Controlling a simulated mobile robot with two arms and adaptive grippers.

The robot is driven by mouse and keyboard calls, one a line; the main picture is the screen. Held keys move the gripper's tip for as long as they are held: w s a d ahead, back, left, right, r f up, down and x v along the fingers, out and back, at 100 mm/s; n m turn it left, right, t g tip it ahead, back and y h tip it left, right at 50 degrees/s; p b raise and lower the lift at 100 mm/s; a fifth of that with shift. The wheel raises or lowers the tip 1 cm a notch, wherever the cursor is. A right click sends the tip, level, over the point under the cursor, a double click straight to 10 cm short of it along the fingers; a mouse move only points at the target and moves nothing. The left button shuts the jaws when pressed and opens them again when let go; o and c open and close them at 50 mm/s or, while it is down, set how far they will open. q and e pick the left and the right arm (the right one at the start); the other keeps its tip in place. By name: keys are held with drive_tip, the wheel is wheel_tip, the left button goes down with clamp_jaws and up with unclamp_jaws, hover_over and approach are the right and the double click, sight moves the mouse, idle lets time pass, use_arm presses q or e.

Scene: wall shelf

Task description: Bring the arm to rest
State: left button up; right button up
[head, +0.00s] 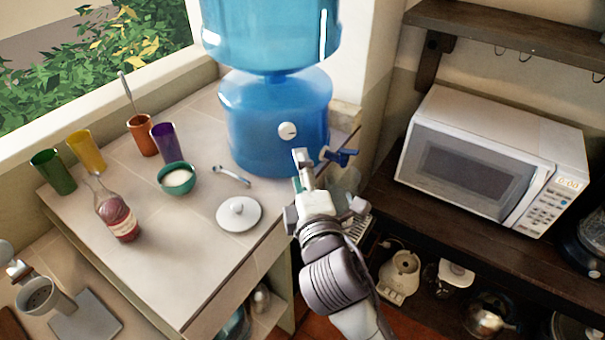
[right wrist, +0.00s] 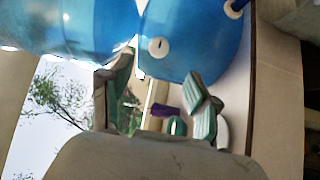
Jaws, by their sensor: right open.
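My right gripper (head: 328,182) is in the middle of the head view, in front of the blue water dispenser (head: 275,125) and near its blue tap (head: 342,157). Its fingers are spread, with nothing seen between them. In the right wrist view the two green-padded fingers of the gripper (right wrist: 165,98) stand apart, with the dispenser (right wrist: 195,45) beyond them. I cannot tell whether a finger touches the dispenser. My left gripper is not in view.
The tiled counter holds a white lid (head: 239,214), a spoon (head: 230,176), a green bowl (head: 176,180), a bottle (head: 118,217) and several coloured cups. A microwave (head: 490,160) stands on the dark shelf at right. Small appliances sit below. Open floor shows little.

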drive_tip(key=shift+s+d, duration=0.1)
drive_tip(key=shift+s, duration=0.35)
